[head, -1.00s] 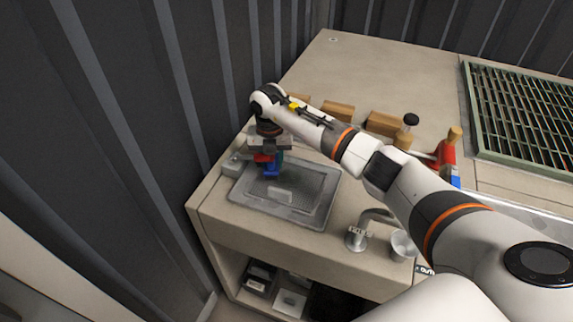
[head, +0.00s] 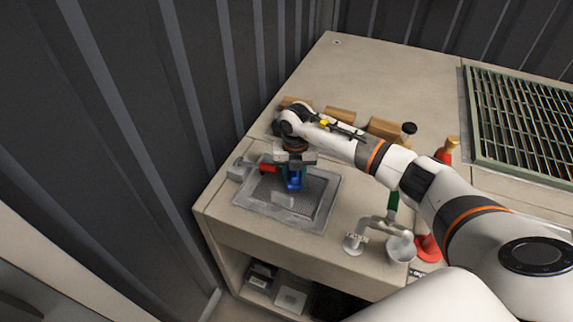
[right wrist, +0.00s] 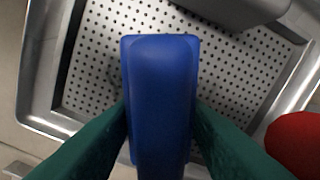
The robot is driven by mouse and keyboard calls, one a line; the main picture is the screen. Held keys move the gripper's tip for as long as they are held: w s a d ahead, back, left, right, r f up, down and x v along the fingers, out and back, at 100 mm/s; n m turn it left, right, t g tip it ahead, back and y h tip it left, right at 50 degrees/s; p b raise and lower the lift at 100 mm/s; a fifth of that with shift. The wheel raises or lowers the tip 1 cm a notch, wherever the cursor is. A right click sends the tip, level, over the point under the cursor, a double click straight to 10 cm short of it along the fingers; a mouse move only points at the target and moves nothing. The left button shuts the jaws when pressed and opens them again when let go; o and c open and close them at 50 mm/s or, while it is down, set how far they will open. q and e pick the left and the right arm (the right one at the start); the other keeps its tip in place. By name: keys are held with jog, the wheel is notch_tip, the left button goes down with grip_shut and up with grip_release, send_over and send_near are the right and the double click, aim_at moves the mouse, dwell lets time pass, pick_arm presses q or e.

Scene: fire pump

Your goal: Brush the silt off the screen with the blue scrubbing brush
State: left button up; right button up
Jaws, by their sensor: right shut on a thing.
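The blue scrubbing brush (head: 293,180) is held in my right gripper (head: 293,170), over the screen in the head view. In the right wrist view the brush (right wrist: 160,95) stands between the two green fingers, which are shut on it. The screen (right wrist: 95,50) is a grey perforated plate in a metal tray (head: 317,222). The part of the plate in view looks mostly bare, with a faint dark smudge left of the brush. Whether the bristles touch the plate is hidden. My left gripper is not in view.
A red object (head: 268,168) lies at the screen's upper left edge. Wooden blocks (head: 340,115) line the back. A metal tap-like fitting (head: 372,228) and a cup (head: 400,248) stand to the right, near a red tool (head: 430,247). A green grating (head: 525,120) is farther right.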

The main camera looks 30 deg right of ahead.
aim_at(311, 190)
jog(key=shift+s+d, duration=0.15)
jog(key=shift+s, duration=0.8)
jog(key=shift+s+d+r, duration=0.1)
jog(key=shift+s+r, duration=0.05)
jog(key=shift+s, duration=0.15)
jog(key=shift+d, duration=0.1)
jog(key=shift+w+d+p, duration=0.1)
jog(key=shift+d+p, duration=0.05)
jog(key=shift+p, duration=0.2)
jog(key=shift+d+f, duration=0.2)
jog(key=shift+d, duration=0.05)
jog(key=shift+s+d+p, duration=0.5)
jog(key=shift+s+d, duration=0.05)
jog(key=shift+s, duration=0.2)
jog(key=shift+s+d, duration=0.35)
jog(key=shift+s, duration=0.1)
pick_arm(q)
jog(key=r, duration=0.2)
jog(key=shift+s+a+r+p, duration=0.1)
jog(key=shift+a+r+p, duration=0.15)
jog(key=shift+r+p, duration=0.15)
pick_arm(e)
jog(key=shift+a, duration=0.2)
